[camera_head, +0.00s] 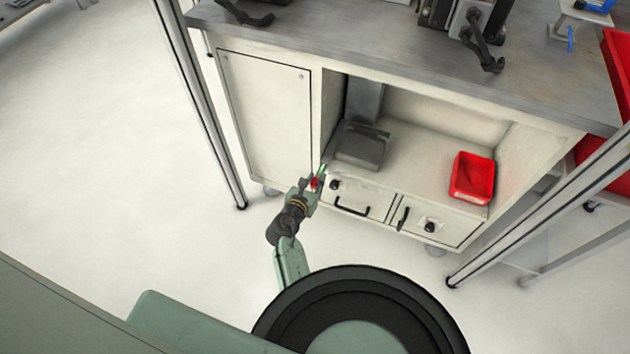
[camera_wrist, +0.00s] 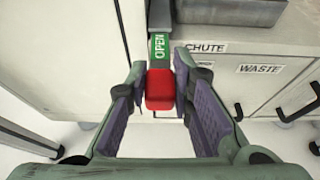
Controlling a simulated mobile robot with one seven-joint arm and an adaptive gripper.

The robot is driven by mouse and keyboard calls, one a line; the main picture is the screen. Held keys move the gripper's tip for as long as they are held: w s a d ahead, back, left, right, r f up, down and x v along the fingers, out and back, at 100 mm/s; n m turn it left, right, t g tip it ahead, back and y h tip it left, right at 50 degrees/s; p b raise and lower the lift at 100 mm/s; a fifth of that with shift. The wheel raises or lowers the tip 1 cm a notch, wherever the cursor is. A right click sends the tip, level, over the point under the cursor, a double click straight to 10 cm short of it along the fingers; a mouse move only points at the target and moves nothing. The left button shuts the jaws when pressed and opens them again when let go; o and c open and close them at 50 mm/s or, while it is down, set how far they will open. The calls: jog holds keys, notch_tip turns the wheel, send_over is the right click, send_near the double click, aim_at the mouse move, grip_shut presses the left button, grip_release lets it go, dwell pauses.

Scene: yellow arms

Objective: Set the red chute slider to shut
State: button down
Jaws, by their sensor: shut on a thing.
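The red chute slider (camera_wrist: 160,90) is a red block at the lower end of a narrow track on the cabinet front. A green label reading OPEN (camera_wrist: 159,47) shows directly above it. In the head view the red slider (camera_head: 315,184) is a small red spot at the cabinet's front edge. My gripper (camera_wrist: 157,84) has one finger on each side of the slider and is shut on it; a thin gap seems to show at the left in the wrist view. The gripper (camera_head: 313,186) partly hides the slider in the head view. No label for the shut position is visible.
A CHUTE label (camera_wrist: 206,48) and a WASTE label (camera_wrist: 260,68) are right of the slider. Drawer handles (camera_head: 352,207) stick out nearby. A grey scale-like device (camera_head: 362,145) and a red bin (camera_head: 472,178) stand on the shelf. Metal posts (camera_head: 205,110) flank the cabinet.

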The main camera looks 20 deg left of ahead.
jog(key=w+p, duration=0.1)
jog(key=w, duration=0.1)
jog(key=shift+w+r, duration=0.15)
jog(key=shift+w, duration=0.2)
jog(key=c, duration=1.4)
grip_release()
jog(key=v, duration=0.7)
jog(key=shift+s, duration=0.2)
jog(key=shift+c, duration=0.2)
